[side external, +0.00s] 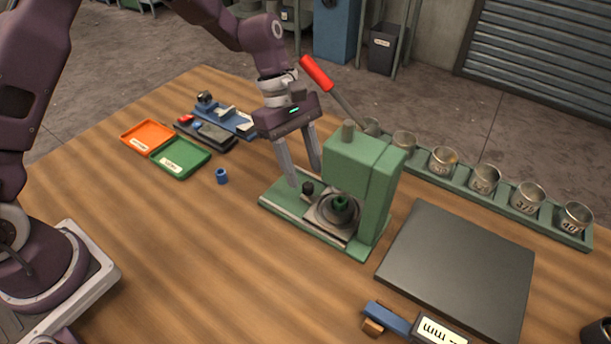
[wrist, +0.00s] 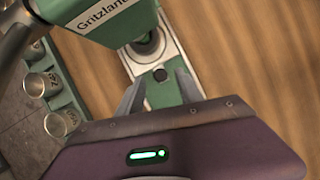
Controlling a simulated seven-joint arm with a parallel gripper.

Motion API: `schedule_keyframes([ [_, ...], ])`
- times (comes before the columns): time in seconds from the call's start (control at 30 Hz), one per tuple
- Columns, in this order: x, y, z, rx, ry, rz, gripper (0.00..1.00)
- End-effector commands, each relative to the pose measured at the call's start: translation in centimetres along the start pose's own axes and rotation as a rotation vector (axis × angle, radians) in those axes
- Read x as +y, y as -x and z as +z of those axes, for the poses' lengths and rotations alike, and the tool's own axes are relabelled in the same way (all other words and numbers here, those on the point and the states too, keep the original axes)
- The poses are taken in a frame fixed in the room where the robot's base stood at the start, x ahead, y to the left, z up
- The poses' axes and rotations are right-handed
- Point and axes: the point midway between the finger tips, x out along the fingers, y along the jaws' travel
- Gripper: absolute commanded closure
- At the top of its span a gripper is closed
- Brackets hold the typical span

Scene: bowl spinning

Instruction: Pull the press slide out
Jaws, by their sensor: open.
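The green press (side external: 362,172) stands on its green base on the wooden table, with a red-handled lever (side external: 318,76) at its back. Its grey slide (side external: 331,217) sits low under the press head and carries a round die with a green centre. A small black knob (side external: 307,188) stands on the slide's near end; it also shows in the wrist view (wrist: 160,74). My gripper (side external: 304,178) points down above this end, fingers apart and empty. In the wrist view my fingertips (wrist: 161,82) lie either side of the knob. I cannot tell whether they touch it.
A green rack (side external: 560,229) of several metal cups runs behind the press. A dark flat plate (side external: 460,265) lies to its right. Orange (side external: 148,135) and green (side external: 180,157) trays and a small blue cylinder (side external: 221,176) are to the left. The front table area is mostly clear.

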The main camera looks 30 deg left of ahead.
Motion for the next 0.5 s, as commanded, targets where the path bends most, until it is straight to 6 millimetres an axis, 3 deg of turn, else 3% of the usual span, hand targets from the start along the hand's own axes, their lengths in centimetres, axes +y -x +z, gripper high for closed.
schedule_keyframes([
  [0.1,-0.1,-1.9,-0.2,-0.001,0.003,-0.003,0.57],
  [0.2,-0.1,-2.6,-0.2,0.000,0.002,-0.002,0.57],
  [0.47,0.0,-2.9,-0.3,0.001,0.001,0.000,0.57],
  [0.5,0.0,-2.8,-0.3,0.001,0.001,0.000,0.63],
])
